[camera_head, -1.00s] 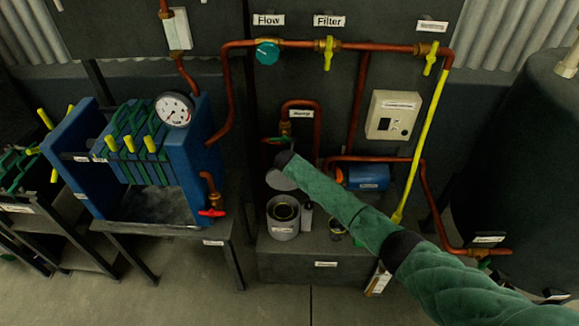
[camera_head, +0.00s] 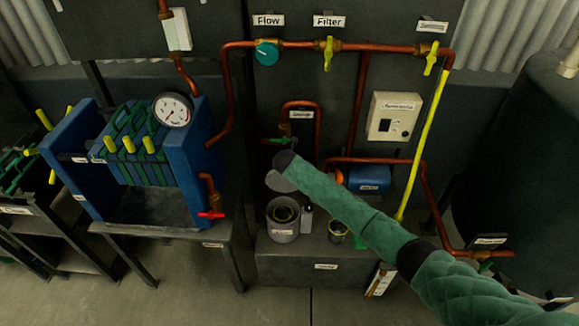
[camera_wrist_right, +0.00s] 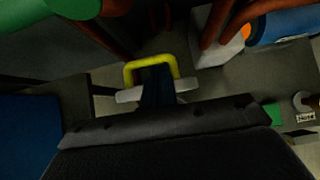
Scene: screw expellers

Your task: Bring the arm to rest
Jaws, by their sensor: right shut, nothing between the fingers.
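My right arm, in a green quilted sleeve (camera_head: 335,205), reaches in from the lower right of the head view. Its dark wrist end (camera_head: 285,160) is in front of the pump bench, above an open grey can (camera_head: 283,219). The jaws are hidden from the head view. In the right wrist view, my right gripper (camera_wrist_right: 157,88) shows beyond its dark housing, shut and empty. A yellow U-shaped piece shows at its tip; I cannot tell whether it belongs to the gripper. My left gripper is not in view.
A blue press with a gauge (camera_head: 172,110) stands left on a bench. Copper pipes with yellow valves (camera_head: 328,54) run along the back panel, close to my arm. A small can (camera_head: 338,231) stands beside the forearm. A dark tank (camera_head: 525,170) is at right. The front floor is clear.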

